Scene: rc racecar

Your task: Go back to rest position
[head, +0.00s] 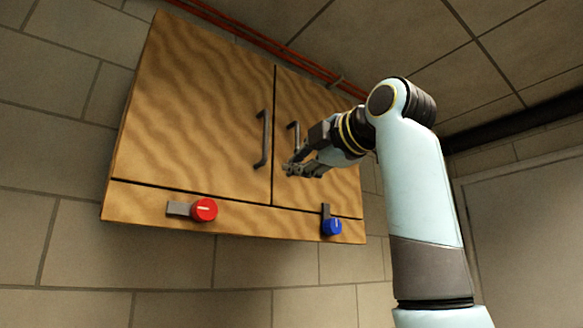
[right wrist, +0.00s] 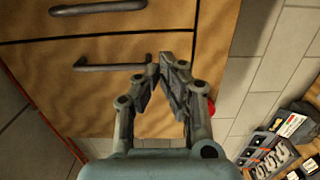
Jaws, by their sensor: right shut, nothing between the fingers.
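My right gripper (head: 291,169) is in front of the wooden wall cabinet (head: 195,110), close to the right door's dark handle (head: 293,133). In the right wrist view its fingertips (right wrist: 163,66) come together with nothing between them. There the fingertips overlap the end of one handle (right wrist: 100,65) in the picture; I cannot tell if they touch it. My left gripper is in neither view.
Both cabinet doors look closed. The left door's handle (head: 263,140) is free. A red knob (head: 204,210) and a blue knob (head: 332,227) sit on the lower panel. Red pipes (head: 255,38) run above. A tool tray (right wrist: 268,155) shows at the wrist view's lower right.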

